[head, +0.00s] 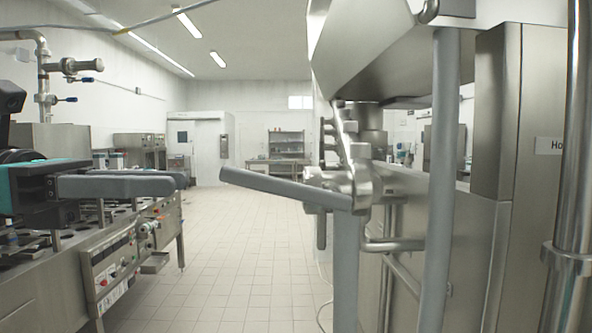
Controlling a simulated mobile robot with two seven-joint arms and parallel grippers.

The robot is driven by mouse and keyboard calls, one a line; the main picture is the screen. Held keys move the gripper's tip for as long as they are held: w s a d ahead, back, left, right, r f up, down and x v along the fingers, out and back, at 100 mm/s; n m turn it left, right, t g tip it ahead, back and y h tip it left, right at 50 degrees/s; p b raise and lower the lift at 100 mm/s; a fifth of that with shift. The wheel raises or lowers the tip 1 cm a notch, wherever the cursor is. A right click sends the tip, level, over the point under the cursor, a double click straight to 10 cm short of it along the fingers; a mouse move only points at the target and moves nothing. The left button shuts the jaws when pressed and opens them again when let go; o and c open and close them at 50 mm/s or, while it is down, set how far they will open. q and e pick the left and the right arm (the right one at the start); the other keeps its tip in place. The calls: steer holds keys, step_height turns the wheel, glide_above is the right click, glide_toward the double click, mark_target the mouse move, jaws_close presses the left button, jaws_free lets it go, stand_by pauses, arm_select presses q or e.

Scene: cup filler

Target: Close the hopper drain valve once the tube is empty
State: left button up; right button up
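The hopper drain valve (360,188) is a shiny metal body below the hopper (375,45). Its grey lever (283,188) points left and slopes slightly up toward its free end. My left gripper (182,182) comes in from the left, with a black and teal body and grey fingers pointing right toward the lever. A gap shows between the fingertips and the lever's end, so they look apart. The fingers overlap from this side, so their opening is unclear. My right gripper is out of view. The inside of any tube cannot be seen.
A steel filling machine (110,265) with round holes in its top and a control panel stands at left. A steel cabinet (500,120) with a partly cut-off label is at right. Tiled floor (235,255) is clear between them. A table (275,163) stands far back.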

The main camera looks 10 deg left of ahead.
mark_target(293, 182)
arm_select(q)
steer(key=p+x, duration=0.6)
steer(key=x, duration=0.5)
steer(key=shift+d+r+p, duration=0.2)
steer(key=shift+p, duration=0.15)
steer(key=shift+f+p+x, duration=0.2)
steer(key=shift+p+x, duration=0.4)
steer(key=shift+x, duration=0.55)
steer(key=shift+w, duration=0.1)
jaws_close()
